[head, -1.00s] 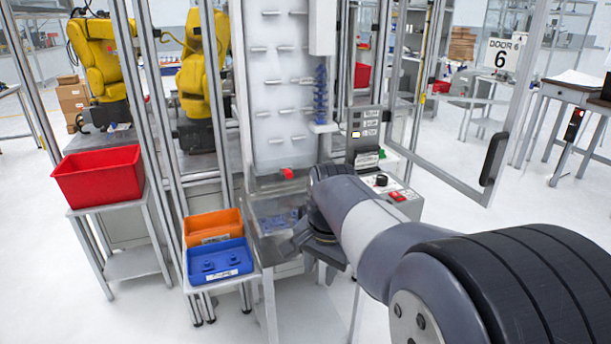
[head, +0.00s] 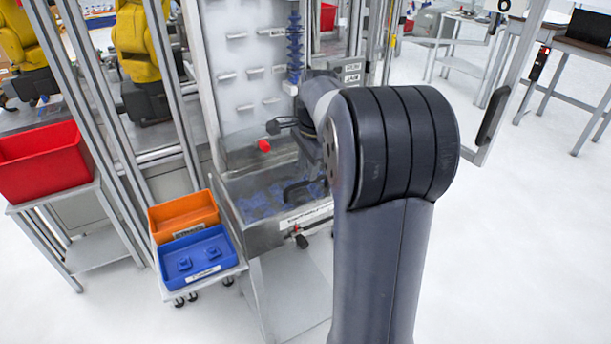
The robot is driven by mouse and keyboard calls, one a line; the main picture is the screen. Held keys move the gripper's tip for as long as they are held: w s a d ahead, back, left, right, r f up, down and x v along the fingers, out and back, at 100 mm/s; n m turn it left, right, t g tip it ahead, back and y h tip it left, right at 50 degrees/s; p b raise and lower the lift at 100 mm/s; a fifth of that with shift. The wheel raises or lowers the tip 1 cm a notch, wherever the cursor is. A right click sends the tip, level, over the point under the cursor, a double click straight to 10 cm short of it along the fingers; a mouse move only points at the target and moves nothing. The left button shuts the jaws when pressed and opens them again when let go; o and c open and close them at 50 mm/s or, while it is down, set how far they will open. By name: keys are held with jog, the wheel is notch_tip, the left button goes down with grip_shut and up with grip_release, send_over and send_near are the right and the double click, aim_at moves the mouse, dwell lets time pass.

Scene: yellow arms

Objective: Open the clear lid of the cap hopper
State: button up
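The cap hopper (head: 238,229) is a metal bin below the white panel, with blue caps (head: 262,203) showing inside. Its clear lid is hard to make out, and I cannot tell whether it is shut or raised. A dark bent handle-like piece (head: 300,187) shows over the hopper's right part; I cannot tell whether it belongs to the lid or to my gripper. My gripper (head: 276,127) is partly hidden behind my arm, above the hopper's back right, near the panel. Its fingers are too small and covered to read, and I see nothing held.
An orange bin (head: 183,214) and a blue bin (head: 218,248) stand on a small cart left of the hopper. A red bin (head: 45,165) is further left. A red knob (head: 264,145) sits behind the hopper. Frame posts stand close by. The floor at right is open.

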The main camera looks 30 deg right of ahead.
aim_at(306, 183)
jog(key=shift+w+f, duration=0.2)
jog(key=shift+f, duration=0.9)
jog(key=shift+w+f, duration=0.2)
jog(key=shift+f, duration=0.85)
jog(key=shift+c, duration=0.2)
grip_shut()
